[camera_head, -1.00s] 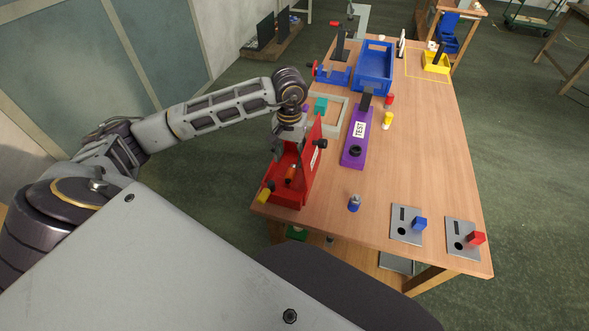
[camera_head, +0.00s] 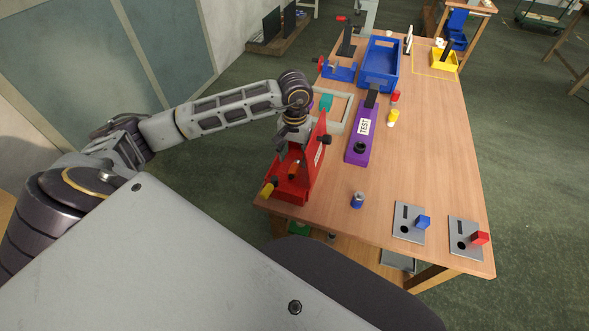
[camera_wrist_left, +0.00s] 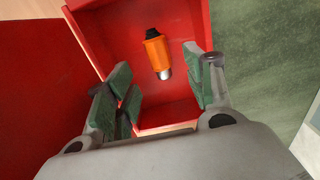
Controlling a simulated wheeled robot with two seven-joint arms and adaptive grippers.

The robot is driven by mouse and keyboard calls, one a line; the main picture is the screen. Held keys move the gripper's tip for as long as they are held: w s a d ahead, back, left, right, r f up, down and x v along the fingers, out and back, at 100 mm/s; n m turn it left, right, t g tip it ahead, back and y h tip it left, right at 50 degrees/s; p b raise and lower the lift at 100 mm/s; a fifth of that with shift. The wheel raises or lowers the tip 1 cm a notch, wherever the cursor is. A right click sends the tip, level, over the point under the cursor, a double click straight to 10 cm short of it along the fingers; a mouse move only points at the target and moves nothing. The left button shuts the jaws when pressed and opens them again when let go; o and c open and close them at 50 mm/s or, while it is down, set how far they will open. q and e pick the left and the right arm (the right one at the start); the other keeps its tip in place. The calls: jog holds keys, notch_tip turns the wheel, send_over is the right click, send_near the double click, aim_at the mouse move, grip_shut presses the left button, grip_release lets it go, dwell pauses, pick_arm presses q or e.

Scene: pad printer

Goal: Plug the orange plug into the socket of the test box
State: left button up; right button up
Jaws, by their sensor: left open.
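The orange plug (camera_head: 294,168) lies inside the red bin (camera_head: 309,177). In the left wrist view the plug (camera_wrist_left: 157,53) has a dark cap at one end and a metal tip at the other. My left gripper (camera_head: 291,150) is over the bin, pointing down. The wrist view shows the gripper (camera_wrist_left: 158,66) open, its green-padded fingers on either side of the plug with gaps; nothing is held. The purple test box (camera_head: 361,137) with a TEST label stands right of the bin and has a round black socket (camera_head: 360,147) on top. My right gripper is not in view.
Red and yellow pieces (camera_head: 394,116) stand right of the test box. A blue bottle-like piece (camera_head: 357,200) and two grey plates (camera_head: 411,232) are near the front. The table's right middle is clear.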

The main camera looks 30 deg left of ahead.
aim_at(295, 166)
pick_arm(q)
jog(key=shift+f, duration=0.15)
jog(key=shift+f, duration=2.45)
jog(key=c, duration=1.1)
